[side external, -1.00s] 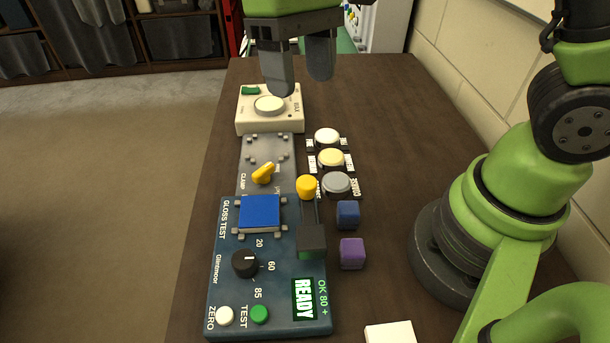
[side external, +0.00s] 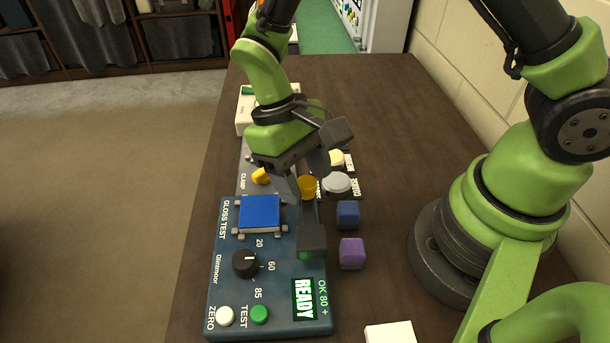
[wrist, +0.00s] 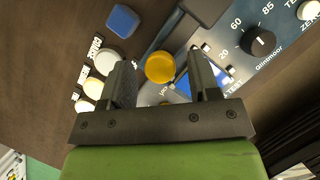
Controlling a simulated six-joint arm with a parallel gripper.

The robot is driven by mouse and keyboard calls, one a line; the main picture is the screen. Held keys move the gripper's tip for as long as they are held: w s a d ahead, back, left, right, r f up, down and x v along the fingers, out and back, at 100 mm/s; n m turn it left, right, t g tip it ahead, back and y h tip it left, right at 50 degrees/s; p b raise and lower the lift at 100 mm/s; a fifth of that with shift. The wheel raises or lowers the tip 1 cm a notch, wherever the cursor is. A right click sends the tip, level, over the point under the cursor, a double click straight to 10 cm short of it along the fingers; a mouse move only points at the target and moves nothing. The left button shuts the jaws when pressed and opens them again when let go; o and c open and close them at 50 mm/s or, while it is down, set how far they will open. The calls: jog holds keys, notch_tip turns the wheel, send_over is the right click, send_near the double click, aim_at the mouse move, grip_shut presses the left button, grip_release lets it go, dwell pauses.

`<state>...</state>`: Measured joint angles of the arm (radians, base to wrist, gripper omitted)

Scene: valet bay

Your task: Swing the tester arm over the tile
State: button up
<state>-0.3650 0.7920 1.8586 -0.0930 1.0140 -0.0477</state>
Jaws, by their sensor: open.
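The gloss tester (side external: 222,262) is a blue box with a READY screen. The blue tile (side external: 260,212) lies flat among corner clips on it; in the wrist view the tile (wrist: 184,88) is partly hidden by a finger. The tester arm (side external: 318,217) is a dark bar running from a black block, lying to the right of the tile. Its yellow knob (side external: 308,187) is at the far end. My gripper (side external: 304,188) is open at the knob. In the wrist view the knob (wrist: 160,68) sits between the two fingers, with a gap on each side.
A blue cube (side external: 348,214) and a purple cube (side external: 352,252) stand right of the tester. Round pads, one grey (side external: 336,183), lie just beyond. A yellow clamp lever (side external: 261,176) is close left of my gripper. The table to the right is mostly clear.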

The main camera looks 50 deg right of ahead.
jog(key=shift+s+f, duration=0.15)
jog(key=shift+f, duration=0.2)
grip_shut()
